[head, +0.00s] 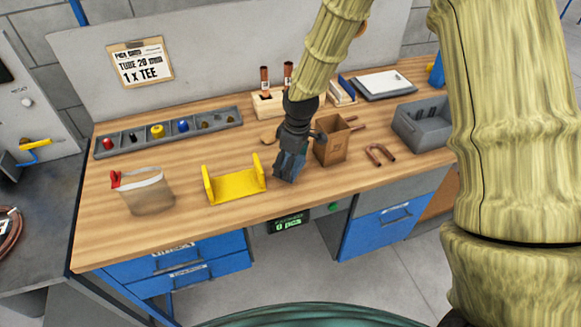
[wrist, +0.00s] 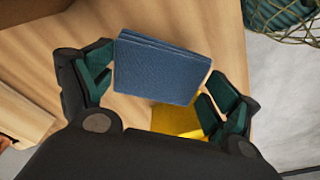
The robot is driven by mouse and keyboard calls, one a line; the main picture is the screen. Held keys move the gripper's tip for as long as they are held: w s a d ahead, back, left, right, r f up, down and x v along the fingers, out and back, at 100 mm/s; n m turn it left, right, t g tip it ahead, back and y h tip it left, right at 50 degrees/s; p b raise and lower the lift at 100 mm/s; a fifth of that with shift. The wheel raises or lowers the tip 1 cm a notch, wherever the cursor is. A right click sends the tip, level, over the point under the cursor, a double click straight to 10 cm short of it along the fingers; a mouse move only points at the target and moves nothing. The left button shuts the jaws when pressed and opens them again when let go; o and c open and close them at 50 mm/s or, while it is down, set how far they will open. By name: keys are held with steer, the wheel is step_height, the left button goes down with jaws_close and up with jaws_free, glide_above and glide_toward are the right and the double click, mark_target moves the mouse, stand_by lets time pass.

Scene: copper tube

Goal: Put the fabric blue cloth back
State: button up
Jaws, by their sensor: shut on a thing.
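The blue cloth (wrist: 160,66) is a folded, flat-looking pad with a woven surface. In the wrist view it lies between the green-padded fingers of my gripper (wrist: 157,88), which is shut on it. In the head view my gripper (head: 289,165) hangs over the front middle of the wooden workbench (head: 235,205), between the yellow cradle and the cardboard box. There the cloth is hard to tell from the dark fingers, and I cannot tell whether it touches the bench.
The yellow cradle (head: 236,185) is close on the left and the cardboard box (head: 331,143) close on the right. A clear pouch (head: 145,192), a copper bend (head: 380,155), a grey bin (head: 422,122) and a parts tray (head: 170,132) also stand on the bench. A wooden holder (head: 268,103) is behind.

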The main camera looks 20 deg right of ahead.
mark_target(295, 166)
steer(key=shift+f+p, duration=0.75)
steer(key=shift+f, duration=0.85)
steer(key=shift+f, duration=0.15)
steer(key=o, duration=0.8)
steer(key=shift+c, duration=0.2)
steer(key=shift+s+d+r+b, duration=0.15)
steer(key=shift+r+b, duration=0.5)
steer(key=shift+r, duration=1.4)
steer(key=shift+s+d+r+b, duration=0.2)
steer(key=shift+r+b, duration=0.45)
steer(key=shift+r, duration=1.35)
steer(key=shift+s+d+r+b, duration=0.15)
steer(key=shift+r+b, duration=0.5)
steer(key=shift+r, duration=1.4)
steer(key=shift+s, duration=0.1)
